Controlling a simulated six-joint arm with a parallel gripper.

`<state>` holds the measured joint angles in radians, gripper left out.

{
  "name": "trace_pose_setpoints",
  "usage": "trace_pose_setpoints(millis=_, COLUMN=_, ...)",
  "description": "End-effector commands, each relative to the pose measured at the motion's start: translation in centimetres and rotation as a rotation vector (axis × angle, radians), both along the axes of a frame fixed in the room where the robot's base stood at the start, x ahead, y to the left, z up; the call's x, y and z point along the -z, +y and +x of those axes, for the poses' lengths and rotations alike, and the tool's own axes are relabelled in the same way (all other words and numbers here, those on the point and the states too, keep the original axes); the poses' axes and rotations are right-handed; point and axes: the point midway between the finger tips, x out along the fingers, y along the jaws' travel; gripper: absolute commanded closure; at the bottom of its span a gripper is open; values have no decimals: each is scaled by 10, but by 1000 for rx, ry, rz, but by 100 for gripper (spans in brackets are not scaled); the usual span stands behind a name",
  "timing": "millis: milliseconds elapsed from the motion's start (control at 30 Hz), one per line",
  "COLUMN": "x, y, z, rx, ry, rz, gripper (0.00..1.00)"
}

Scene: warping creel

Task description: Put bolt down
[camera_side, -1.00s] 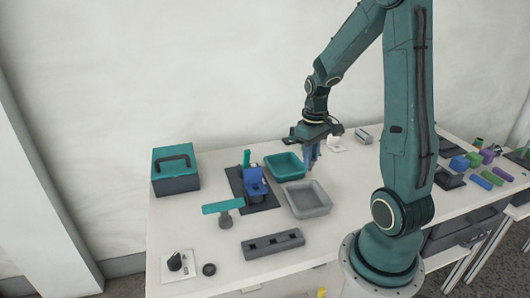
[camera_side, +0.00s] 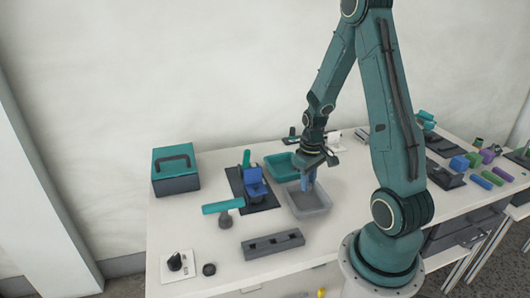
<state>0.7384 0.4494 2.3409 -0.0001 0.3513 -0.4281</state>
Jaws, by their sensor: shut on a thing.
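My gripper (camera_side: 308,183) points down over the grey tray (camera_side: 318,211), near its back side. The bolt between the fingers is too small and covered to make out. The grey tray is a shallow open box on the white table, and I see nothing lying in its visible part.
A teal tray (camera_side: 277,166) stands just behind the grey one, partly hidden by my gripper. A blue fixture on a dark plate (camera_side: 262,205) is to the left. A dark slotted block (camera_side: 272,244) lies in front. A teal toolbox (camera_side: 175,171) stands back left.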

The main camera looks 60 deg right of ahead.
Motion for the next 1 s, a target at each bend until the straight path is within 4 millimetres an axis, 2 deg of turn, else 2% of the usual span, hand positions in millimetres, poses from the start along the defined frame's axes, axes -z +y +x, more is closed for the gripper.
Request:
trace_pose_setpoints(millis=367, x=31, y=0, z=-1, rx=0, ry=2, rz=2, gripper=100)
trace_pose_setpoints(millis=867, x=37, y=0, z=0, rx=0, ry=1, rz=1, gripper=100)
trace_pose_setpoints(millis=900, x=37, y=0, z=0, rx=0, ry=1, rz=1, gripper=75)
trace_pose_setpoints(millis=1000, x=37, y=0, z=0, rx=0, ry=1, rz=0, gripper=57)
